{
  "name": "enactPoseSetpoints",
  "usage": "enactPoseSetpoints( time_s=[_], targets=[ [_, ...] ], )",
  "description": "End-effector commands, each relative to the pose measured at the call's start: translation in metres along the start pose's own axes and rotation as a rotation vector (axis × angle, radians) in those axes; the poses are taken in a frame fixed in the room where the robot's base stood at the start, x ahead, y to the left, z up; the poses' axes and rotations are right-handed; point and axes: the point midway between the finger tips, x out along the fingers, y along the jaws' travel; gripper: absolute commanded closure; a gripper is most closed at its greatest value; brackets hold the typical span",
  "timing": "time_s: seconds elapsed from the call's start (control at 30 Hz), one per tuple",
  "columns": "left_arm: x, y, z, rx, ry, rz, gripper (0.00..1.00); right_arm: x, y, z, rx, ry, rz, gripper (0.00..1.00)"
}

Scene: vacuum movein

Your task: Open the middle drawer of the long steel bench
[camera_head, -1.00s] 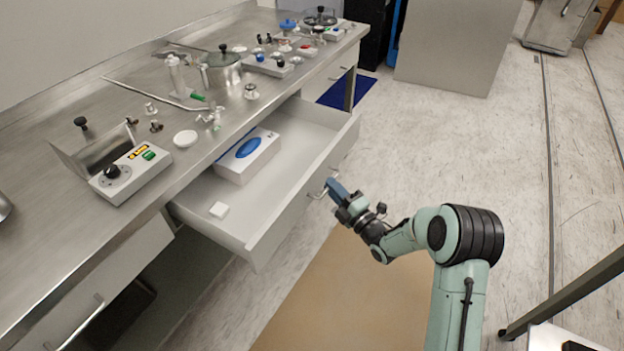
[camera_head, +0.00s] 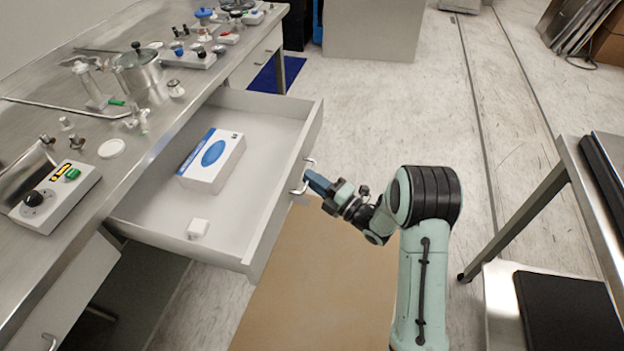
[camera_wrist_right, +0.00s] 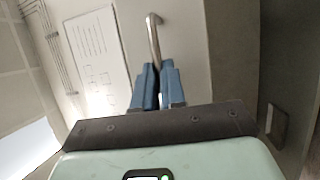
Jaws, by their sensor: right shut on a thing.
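The middle drawer (camera_head: 258,200) of the long steel bench (camera_head: 175,103) stands pulled far out. Inside it lie a white and blue box (camera_head: 224,172) and a small white block (camera_head: 198,228). My right gripper (camera_head: 312,180) is at the drawer's front face, its blue fingers shut on the bar handle (camera_head: 303,178). In the right wrist view, the fingers (camera_wrist_right: 158,82) close around the lower end of the metal handle (camera_wrist_right: 153,38). My left gripper is not in view.
Another drawer front with a handle (camera_head: 48,341) is at the lower left, closed under the bench. A cart (camera_head: 500,300) with dark flat items stands at the right. Bare floor (camera_head: 400,120) lies beyond my right arm. The benchtop holds a control box (camera_head: 55,195) and several instruments.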

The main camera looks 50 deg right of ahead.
Motion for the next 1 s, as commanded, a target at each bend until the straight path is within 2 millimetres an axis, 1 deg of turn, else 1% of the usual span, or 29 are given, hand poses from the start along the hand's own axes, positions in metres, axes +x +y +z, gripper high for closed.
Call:
enactPoseSetpoints(
  time_s=[0.07,0.1,0.13,0.17,0.43,0.57,0.67,0.9,1.0],
  targets=[
    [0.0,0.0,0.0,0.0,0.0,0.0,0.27,0.001,0.001,0.0,-0.002,0.001,0.002,1.0],
    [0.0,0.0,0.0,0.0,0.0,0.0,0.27,0.001,0.001,0.0,-0.001,0.001,0.002,0.77],
    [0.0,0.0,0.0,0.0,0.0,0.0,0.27,0.001,0.001,0.0,-0.001,0.001,0.002,0.67],
    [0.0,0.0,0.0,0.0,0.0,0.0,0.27,0.001,0.001,0.0,-0.001,0.001,0.002,0.65],
    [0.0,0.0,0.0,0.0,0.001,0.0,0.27,0.0,0.0,0.0,-0.001,0.0,0.001,0.65],
    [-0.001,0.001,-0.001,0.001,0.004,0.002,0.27,-0.009,0.0,0.001,0.0,-0.002,0.0,0.65],
    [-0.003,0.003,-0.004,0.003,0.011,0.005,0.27,-0.024,0.0,0.001,0.0,-0.003,-0.002,0.65],
    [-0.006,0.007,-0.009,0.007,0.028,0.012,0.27,-0.079,0.0,0.001,0.0,-0.005,-0.002,0.65],
    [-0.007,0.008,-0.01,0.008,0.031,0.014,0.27,-0.1,-0.001,0.001,0.0,-0.004,-0.003,0.65]
  ],
)
